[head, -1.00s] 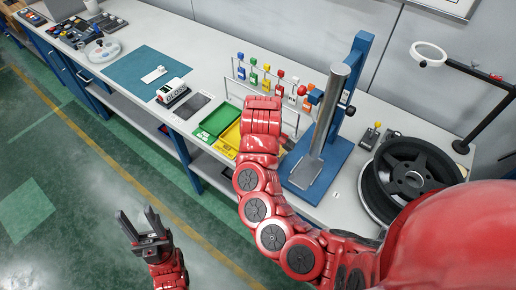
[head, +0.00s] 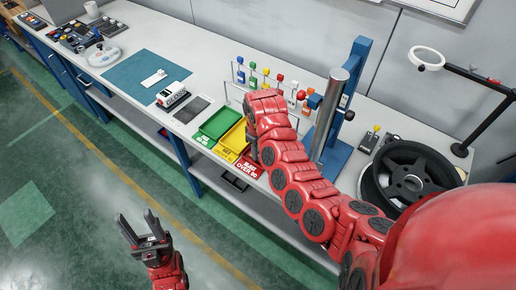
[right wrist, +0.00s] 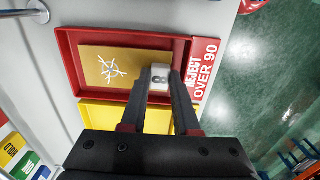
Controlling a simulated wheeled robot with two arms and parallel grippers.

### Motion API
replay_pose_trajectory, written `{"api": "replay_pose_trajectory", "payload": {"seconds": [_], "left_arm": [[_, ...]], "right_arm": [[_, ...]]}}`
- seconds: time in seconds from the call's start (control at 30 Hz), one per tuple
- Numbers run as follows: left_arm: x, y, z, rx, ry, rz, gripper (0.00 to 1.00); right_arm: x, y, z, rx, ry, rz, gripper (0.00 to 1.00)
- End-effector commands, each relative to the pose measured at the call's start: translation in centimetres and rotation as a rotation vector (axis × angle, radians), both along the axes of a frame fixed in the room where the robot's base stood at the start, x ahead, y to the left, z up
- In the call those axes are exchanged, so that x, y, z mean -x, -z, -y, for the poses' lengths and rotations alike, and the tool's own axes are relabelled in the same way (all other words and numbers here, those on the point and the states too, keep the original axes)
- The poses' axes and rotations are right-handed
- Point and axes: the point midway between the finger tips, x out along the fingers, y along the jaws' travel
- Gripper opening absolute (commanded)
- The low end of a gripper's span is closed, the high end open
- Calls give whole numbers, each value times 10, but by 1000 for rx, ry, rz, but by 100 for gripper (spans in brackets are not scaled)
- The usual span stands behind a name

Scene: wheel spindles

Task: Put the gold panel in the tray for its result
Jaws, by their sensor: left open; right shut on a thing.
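The gold panel (right wrist: 106,66), with a white crack-like mark, lies within the walls of the red tray (right wrist: 69,45) in the right wrist view. I cannot tell whether it rests on the tray floor. My right gripper (right wrist: 159,84) is shut on the panel's pale grip tab (right wrist: 160,71). The red tray's label (right wrist: 205,70) reads "REJECT OVER 90". In the head view the red tray's labelled front (head: 246,167) shows, while my right arm hides the panel and gripper. My left gripper (head: 137,222) is open and empty over the floor, away from the bench.
The yellow tray (head: 232,141) and green tray (head: 217,123) stand beside the red one. A blue stand with a metal column (head: 335,110) and a black wheel (head: 412,176) are to the right. A rack of coloured tags (head: 266,74) stands behind the trays.

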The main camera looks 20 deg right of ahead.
Motion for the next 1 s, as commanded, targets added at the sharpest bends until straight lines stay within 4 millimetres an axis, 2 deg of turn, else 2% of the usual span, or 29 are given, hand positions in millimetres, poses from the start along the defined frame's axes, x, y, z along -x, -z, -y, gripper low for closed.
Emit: {"api": "replay_pose_trajectory", "payload": {"seconds": [0.37,0.4,0.47,0.83,1.0], "left_arm": [[0,2,0,0,0,0,50],[0,2,0,0,0,0,50],[0,2,0,0,0,-1,50],[0,2,0,0,0,0,50],[0,16,0,0,0,-1,50]], "right_arm": [[0,6,0,0,-1,0,0],[0,5,0,0,0,0,35],[0,5,0,0,0,0,42],[-1,-1,0,1,0,2,42],[-1,-25,0,0,1,5,42]]}}
